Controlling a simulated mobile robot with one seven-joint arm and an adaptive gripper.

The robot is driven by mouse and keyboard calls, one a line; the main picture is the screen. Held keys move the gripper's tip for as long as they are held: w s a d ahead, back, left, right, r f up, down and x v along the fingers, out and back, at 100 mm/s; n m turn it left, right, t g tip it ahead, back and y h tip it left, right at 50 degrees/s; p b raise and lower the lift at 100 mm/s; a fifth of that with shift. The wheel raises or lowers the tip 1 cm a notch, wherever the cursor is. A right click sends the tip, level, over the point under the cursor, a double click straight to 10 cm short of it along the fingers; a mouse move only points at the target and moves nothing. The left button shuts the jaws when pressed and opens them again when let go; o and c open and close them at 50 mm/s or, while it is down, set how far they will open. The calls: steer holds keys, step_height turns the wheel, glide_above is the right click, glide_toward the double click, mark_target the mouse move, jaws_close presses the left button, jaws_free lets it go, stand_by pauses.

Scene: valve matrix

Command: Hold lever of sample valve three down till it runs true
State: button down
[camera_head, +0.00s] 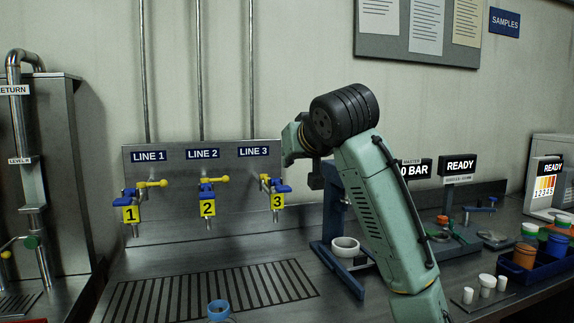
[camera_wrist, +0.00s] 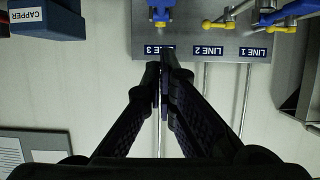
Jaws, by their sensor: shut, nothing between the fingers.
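Sample valve three (camera_head: 283,188) is on the metal panel under the LINE 3 label. It has a blue body, a yellow part at its upper left and a yellow tag marked 3. In the wrist view, which is upside down, valve three (camera_wrist: 160,8) shows at the top edge, cut off, blue with a yellow end. My gripper (camera_wrist: 164,68) is shut and empty, its fingertips over the panel's edge by the LINE 3 label, apart from the valve in the picture. No flow shows at the spout. In the head view my arm hides much of the area to the right.
Valve one (camera_head: 140,199) and valve two (camera_head: 207,194) are to the left. A slotted drain (camera_head: 205,297) lies below, with a blue ring-shaped cup (camera_head: 218,310) at its front. A blue capper stand (camera_head: 336,205) stands close to the right of valve three.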

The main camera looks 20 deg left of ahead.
steer(key=r+b+v, duration=0.1)
steer(key=v, duration=0.5)
steer(key=shift+r, duration=0.25)
steer(key=shift+d, duration=0.15)
